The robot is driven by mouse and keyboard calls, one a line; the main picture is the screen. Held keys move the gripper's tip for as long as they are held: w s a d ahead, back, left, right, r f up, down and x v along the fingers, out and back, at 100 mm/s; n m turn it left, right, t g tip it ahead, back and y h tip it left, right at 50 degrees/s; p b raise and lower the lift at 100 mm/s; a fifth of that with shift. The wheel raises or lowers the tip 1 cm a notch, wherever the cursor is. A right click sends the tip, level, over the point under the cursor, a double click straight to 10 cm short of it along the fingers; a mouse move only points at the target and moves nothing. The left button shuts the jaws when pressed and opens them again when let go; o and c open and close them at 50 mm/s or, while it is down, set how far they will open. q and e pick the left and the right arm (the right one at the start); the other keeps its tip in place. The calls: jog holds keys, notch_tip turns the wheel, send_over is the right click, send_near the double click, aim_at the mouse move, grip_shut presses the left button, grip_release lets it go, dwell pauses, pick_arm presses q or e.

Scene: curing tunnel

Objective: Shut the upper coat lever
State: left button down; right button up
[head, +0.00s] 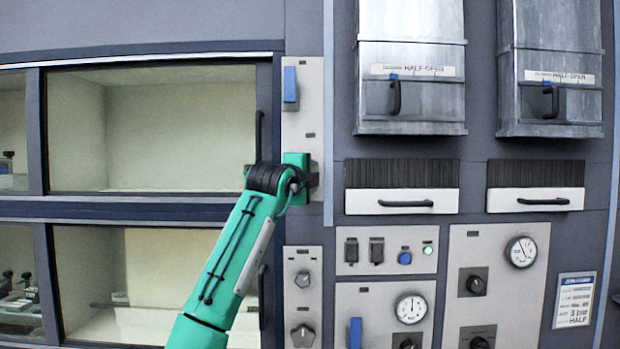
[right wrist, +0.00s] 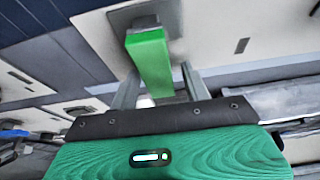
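A green lever (right wrist: 150,65) on a grey plate stands out from a pale panel in the right wrist view. My right gripper (right wrist: 158,92) has its two grey fingers apart, one on each side of this lever. A gap shows at the right finger; I cannot tell if the left one touches. In the head view my right gripper (head: 314,178) is at the lower part of the narrow upper panel (head: 303,118), and the arm hides the green lever there. A blue lever (head: 290,85) sits higher on the same panel. My left gripper is not in view.
Glazed chambers (head: 180,125) lie to the left. Grey hoppers (head: 410,65) and drawers with black handles (head: 405,202) are to the right. Below are a knob panel (head: 303,290), gauges (head: 411,308), a lit green lamp (head: 428,248) and another blue lever (head: 355,332).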

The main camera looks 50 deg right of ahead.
jog(key=shift+s+a+f, duration=0.1)
jog(key=shift+a+f, duration=0.05)
jog(key=shift+a, duration=0.15)
jog(key=b+v, duration=0.5)
jog(key=v, duration=0.8)
jog(key=shift+r, duration=0.2)
